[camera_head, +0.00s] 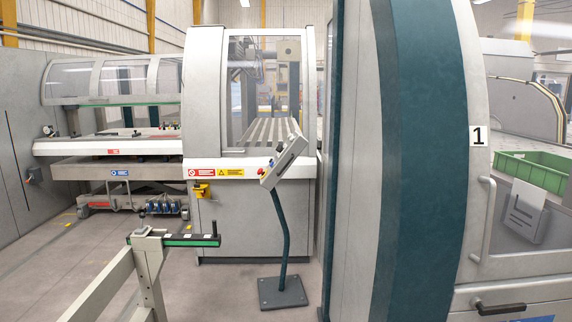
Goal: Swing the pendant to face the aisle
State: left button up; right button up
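The pendant (284,161) is a light grey control box on a bent dark post (283,235) with a square base plate (282,292) on the floor. Neither of my grippers shows in the head view, and nothing is seen touching the pendant.
The panel bender (252,215) stands behind the pendant. A large white and teal cabinet (420,150) marked 1 fills the right. A grey rail frame (150,262) with a green-edged bar stands front left. A green crate (533,170) is far right. Floor is clear between rail and pendant base.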

aim_at(278, 166)
jog(key=i+z, duration=0.1)
jog(key=z, duration=0.35)
jog(key=j+z, duration=0.1)
jog(key=z, duration=0.3)
jog(key=i+j+z, duration=0.1)
jog(key=z, duration=0.35)
jog(key=j+z, duration=0.15)
jog(key=z, duration=0.3)
jog(key=i+j+z, duration=0.1)
jog(key=z, duration=0.35)
jog(key=j+z, duration=0.35)
jog(key=j, duration=0.35)
jog(key=j+z, duration=0.35)
jog(key=j, duration=0.35)
jog(key=j+u, duration=0.25)
jog(key=j, duration=0.2)
jog(key=i+j+u, duration=0.1)
jog(key=j+u, duration=0.15)
jog(key=j, duration=0.2)
jog(key=i+j+u, duration=0.1)
jog(key=j+u, duration=0.15)
jog(key=j, duration=0.2)
jog(key=i+j+u, duration=0.1)
jog(key=j+u, duration=0.15)
jog(key=j, duration=0.2)
